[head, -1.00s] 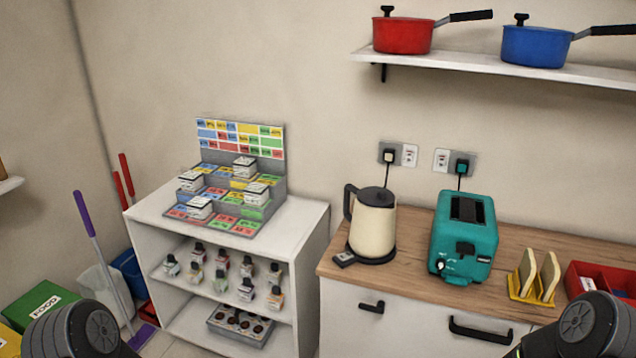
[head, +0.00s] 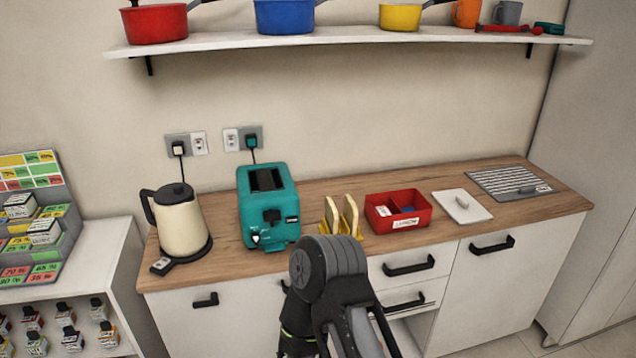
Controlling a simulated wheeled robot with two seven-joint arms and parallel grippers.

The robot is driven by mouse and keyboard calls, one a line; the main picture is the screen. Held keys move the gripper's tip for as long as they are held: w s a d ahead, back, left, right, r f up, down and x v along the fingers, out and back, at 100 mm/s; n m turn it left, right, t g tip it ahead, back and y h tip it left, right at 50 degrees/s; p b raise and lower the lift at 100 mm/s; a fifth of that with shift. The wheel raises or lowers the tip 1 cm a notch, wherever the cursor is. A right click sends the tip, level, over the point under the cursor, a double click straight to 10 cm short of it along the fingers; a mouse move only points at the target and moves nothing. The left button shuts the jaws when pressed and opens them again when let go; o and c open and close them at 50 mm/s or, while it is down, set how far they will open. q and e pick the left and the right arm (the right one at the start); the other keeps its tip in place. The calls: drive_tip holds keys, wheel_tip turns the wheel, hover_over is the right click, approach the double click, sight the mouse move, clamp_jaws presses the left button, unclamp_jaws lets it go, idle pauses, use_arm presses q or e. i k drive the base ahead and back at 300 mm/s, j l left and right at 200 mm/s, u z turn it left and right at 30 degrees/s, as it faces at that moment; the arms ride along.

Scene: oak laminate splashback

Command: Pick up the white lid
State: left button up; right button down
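The white lid (head: 462,206) is a flat, pale square plate with a small grey knob on top. It lies flat on the wooden counter, right of the red box and left of the striped grey mat. One of my arms, probably the right, rises from the bottom middle of the head view, in front of the counter and well left of the lid. I see no gripper fingers on it. My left gripper is out of view. Nothing touches or hides the lid.
On the wooden counter (head: 350,191) stand a cream kettle (head: 181,222), a teal toaster (head: 268,208), a yellow toast rack (head: 352,228), a red box (head: 399,212) and a striped mat (head: 511,181). A shelf (head: 330,36) with pots hangs above. Bare counter surrounds the lid.

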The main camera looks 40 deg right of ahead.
sight(460, 205)
drive_tip(key=z, duration=1.75)
